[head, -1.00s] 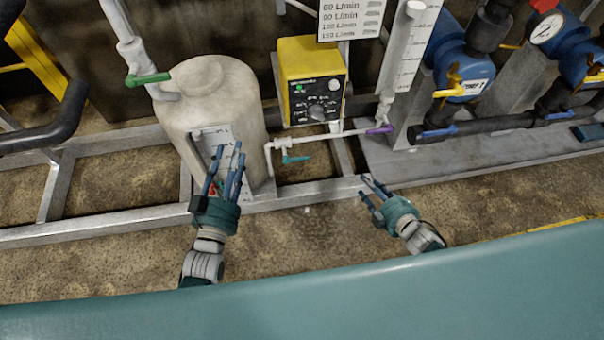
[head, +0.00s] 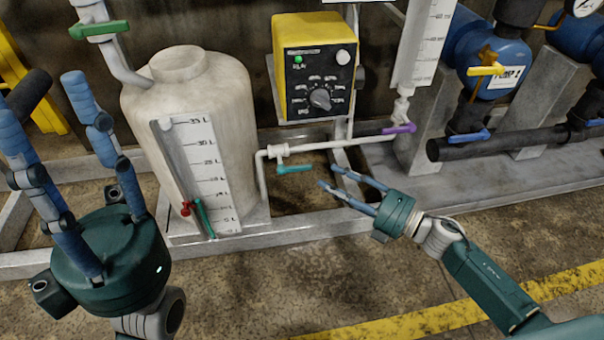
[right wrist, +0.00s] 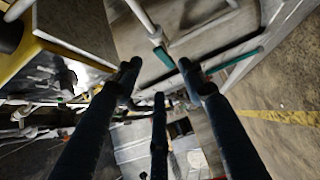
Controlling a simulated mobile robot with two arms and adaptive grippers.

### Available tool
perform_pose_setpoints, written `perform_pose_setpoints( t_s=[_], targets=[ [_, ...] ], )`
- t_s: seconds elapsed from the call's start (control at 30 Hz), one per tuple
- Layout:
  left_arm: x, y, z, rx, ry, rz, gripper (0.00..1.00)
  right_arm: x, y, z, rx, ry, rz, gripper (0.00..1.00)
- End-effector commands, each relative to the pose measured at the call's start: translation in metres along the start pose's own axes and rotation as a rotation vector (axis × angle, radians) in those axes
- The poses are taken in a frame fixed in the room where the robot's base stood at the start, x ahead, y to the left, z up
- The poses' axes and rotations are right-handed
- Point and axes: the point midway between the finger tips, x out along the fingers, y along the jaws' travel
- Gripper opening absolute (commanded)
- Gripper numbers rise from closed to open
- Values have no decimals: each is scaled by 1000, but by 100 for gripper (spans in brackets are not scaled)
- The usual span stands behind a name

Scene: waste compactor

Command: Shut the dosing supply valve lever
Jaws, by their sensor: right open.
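A teal lever (head: 295,169) sits on a small white valve in the thin pipe between the white tank (head: 200,95) and the yellow pump box (head: 314,65). It lies roughly parallel to the pipe. No readable label marks it as the dosing supply valve. My right gripper (head: 332,180) is open and empty, fingers pointing left, just right of and slightly below this lever, apart from it in the picture. In the right wrist view, a teal lever (right wrist: 163,54) shows beyond the open fingers. My left gripper (head: 50,120) is open and empty, fingers up, left of the tank.
A purple lever (head: 399,128) sits farther right on the same pipe. A green lever (head: 99,28) is on the pipe above the tank. A level gauge (head: 205,165) fronts the tank. A grey frame rail (head: 300,221) runs along the floor below the levers.

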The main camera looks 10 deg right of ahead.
Motion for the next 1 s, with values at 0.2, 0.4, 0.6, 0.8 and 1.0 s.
perform_pose_setpoints(
  t_s=[0.2,0.4,0.6,0.8,1.0],
  targets=[
    [3,1,1,4,29,12,40,40,0,1,-1,-1,5,41],
    [7,2,1,8,55,23,40,76,0,1,0,-1,3,41],
    [11,3,0,10,70,30,40,95,0,1,2,-3,1,41],
    [11,3,2,10,66,31,40,98,0,1,3,-4,0,41],
    [12,3,2,10,66,31,40,98,0,1,3,-3,0,29]
  ],
)
